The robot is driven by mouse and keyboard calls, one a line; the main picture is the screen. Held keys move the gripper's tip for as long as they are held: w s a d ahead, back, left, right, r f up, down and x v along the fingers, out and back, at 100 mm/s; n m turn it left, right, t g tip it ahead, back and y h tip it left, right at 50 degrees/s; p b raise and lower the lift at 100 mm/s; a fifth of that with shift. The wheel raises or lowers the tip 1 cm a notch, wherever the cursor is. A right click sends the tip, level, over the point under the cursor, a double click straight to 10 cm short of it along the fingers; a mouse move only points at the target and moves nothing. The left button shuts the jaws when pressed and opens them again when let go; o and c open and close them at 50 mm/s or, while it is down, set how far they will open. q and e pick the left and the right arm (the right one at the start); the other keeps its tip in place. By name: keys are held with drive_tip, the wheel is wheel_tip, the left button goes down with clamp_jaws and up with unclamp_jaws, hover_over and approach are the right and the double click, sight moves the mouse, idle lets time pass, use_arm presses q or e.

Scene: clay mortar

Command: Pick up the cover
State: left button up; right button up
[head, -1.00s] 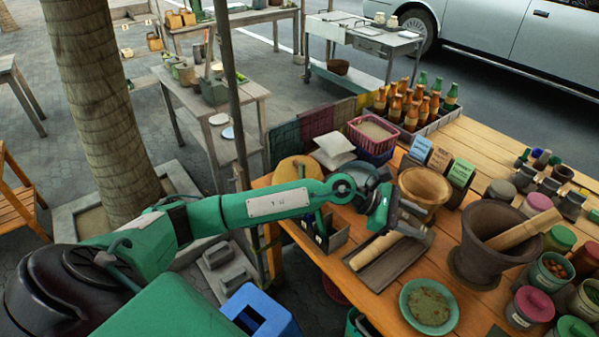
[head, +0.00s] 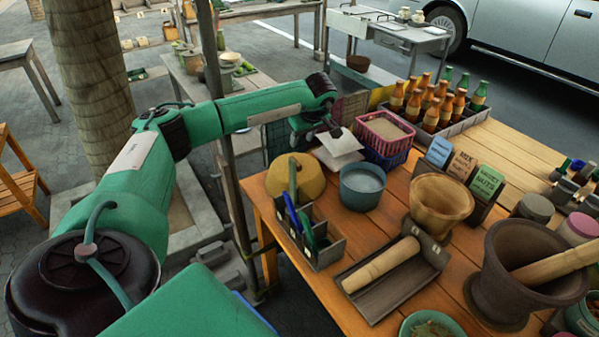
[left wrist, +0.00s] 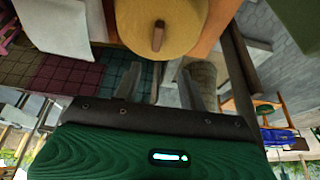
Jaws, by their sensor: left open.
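The likely cover is a round tan-yellow disc (head: 301,180) at the back left corner of the wooden table. In the left wrist view the round tan piece (left wrist: 185,22) lies beyond my fingertips, with a short brown wooden handle (left wrist: 158,36) on it. My left gripper (head: 316,131) is behind and above it in the head view, by the white folded sheets. In the left wrist view the fingers of my left gripper (left wrist: 158,82) are apart with nothing between them, not touching the disc. My right gripper is not in view.
White sheets (head: 339,144), a blue-grey pot (head: 362,190) and a pink basket (head: 385,130) stand near the disc. A divided tool box (head: 325,248) stands in front. A wooden rolling pin (head: 380,265) and a dark mortar (head: 500,285) are further right. A post (head: 232,170) rises beside the table.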

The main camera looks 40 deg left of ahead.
use_arm(q)
hover_over(298, 165)
wheel_tip(298, 165, down, 5)
wheel_tip(298, 165, down, 2)
drive_tip(key=shift+f+p, duration=0.2)
drive_tip(key=shift+p, duration=0.6)
drive_tip(key=p+x, duration=0.1)
drive_tip(key=x, duration=0.2)
drive_tip(key=shift+w+f, duration=0.2)
drive_tip(key=shift+f, duration=0.1)
drive_tip(key=shift+a+f, duration=0.25)
drive_tip(key=shift+f, duration=0.25)
drive_tip(key=c, duration=0.9)
clamp_jaws()
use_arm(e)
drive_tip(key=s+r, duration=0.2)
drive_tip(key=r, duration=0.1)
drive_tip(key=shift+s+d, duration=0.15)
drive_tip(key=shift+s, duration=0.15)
